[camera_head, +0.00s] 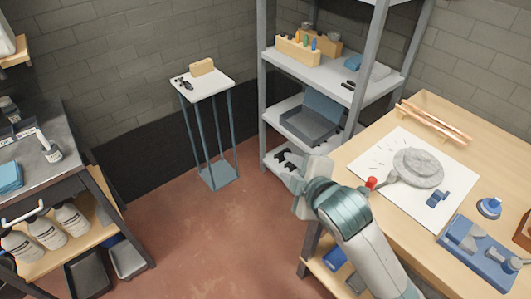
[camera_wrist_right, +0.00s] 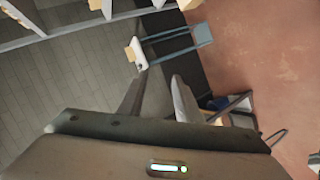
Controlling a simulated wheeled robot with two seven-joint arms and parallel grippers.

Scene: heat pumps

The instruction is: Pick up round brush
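I cannot single out the round brush for certain. A small round blue item (camera_head: 490,207) stands on the wooden workbench at the right in the head view, but its details are too small to tell. My right gripper (camera_head: 290,163) is in front of the metal shelf, left of the workbench and apart from that item. In the right wrist view my gripper (camera_wrist_right: 158,88) has its two dark fingers spread, with nothing between them. My left gripper is not in view.
The workbench (camera_head: 458,120) holds a white sheet with a grey disc (camera_head: 418,167), copper pipes (camera_head: 434,120) and a blue tool (camera_head: 478,250). A metal shelf (camera_head: 330,70) stands behind. A small stand (camera_head: 213,84) and a bottle cart (camera_head: 80,187) are left. The red floor between is clear.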

